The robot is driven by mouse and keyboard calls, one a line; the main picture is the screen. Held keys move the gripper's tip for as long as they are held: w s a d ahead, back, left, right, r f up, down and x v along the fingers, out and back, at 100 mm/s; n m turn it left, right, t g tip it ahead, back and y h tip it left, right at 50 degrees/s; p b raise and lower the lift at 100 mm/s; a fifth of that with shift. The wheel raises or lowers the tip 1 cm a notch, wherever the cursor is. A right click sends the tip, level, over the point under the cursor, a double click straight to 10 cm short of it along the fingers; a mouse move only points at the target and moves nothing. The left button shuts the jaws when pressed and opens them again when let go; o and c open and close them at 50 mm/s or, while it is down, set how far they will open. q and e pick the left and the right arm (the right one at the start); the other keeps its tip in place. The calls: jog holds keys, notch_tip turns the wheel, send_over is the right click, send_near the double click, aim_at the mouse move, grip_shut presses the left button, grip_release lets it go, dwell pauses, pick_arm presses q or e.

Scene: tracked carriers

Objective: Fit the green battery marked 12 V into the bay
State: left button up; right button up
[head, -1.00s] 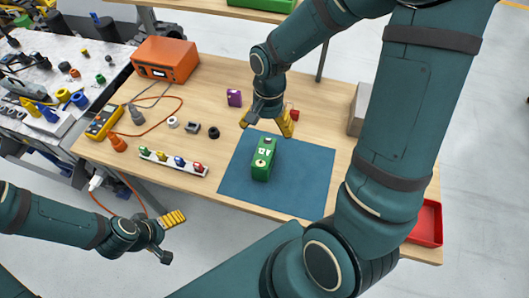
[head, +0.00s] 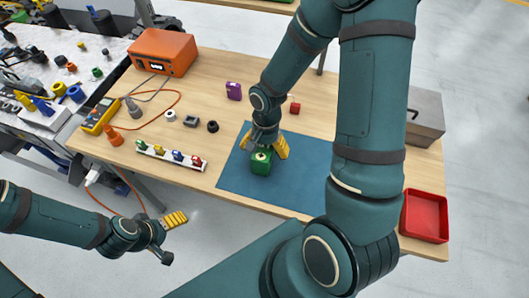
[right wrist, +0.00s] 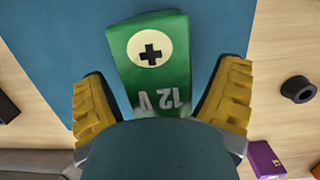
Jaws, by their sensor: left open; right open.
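The green battery (head: 261,164) stands on a blue mat (head: 297,186) on the wooden bench. In the right wrist view the battery (right wrist: 178,70) shows a plus sign on a pale disc and the mark 12 V. My right gripper (head: 264,144) is open at the battery, its yellow fingers on either side. In the right wrist view gaps show between the battery and both fingers of the gripper (right wrist: 163,75). My left gripper (head: 175,238) is open and empty, off the bench's front edge at lower left. I cannot make out the bay in these views.
A white strip with several coloured pieces (head: 171,155) lies left of the mat. An orange box (head: 164,51) stands at the back left, with cables and a yellow meter nearby. A red tray (head: 425,214) and a grey box (head: 424,124) are at the right.

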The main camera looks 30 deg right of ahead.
jog(key=c, duration=1.4)
jog(key=shift+o, duration=0.2)
